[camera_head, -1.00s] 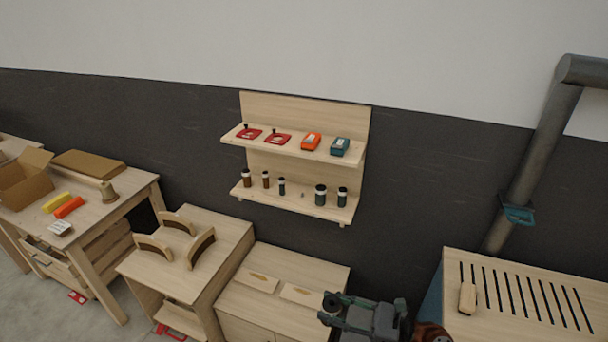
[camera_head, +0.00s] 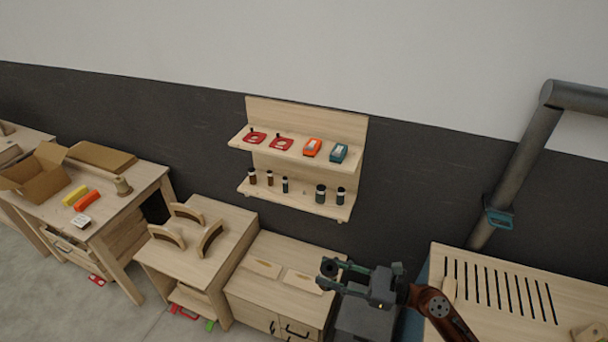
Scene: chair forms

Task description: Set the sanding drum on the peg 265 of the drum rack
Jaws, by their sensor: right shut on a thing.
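The drum rack (camera_head: 340,115) is a pale wooden wall unit with two shelves. Several dark and brown drums stand along its lower shelf (camera_head: 315,208). A small bare peg (camera_head: 304,193) shows in the gap between the small dark drum (camera_head: 285,185) and the larger dark drum (camera_head: 320,194). No peg numbers are legible. My right gripper (camera_head: 334,276) is shut on a dark sanding drum (camera_head: 328,267), below and in front of the rack, apart from it. The fingers partly hide the drum. My left gripper is not in view.
A low cabinet (camera_head: 250,290) stands below the rack, with a table holding curved wooden forms (camera_head: 210,238) to its left. A slotted bench (camera_head: 510,265) and a grey duct (camera_head: 510,165) are on the right. The space before the rack is clear.

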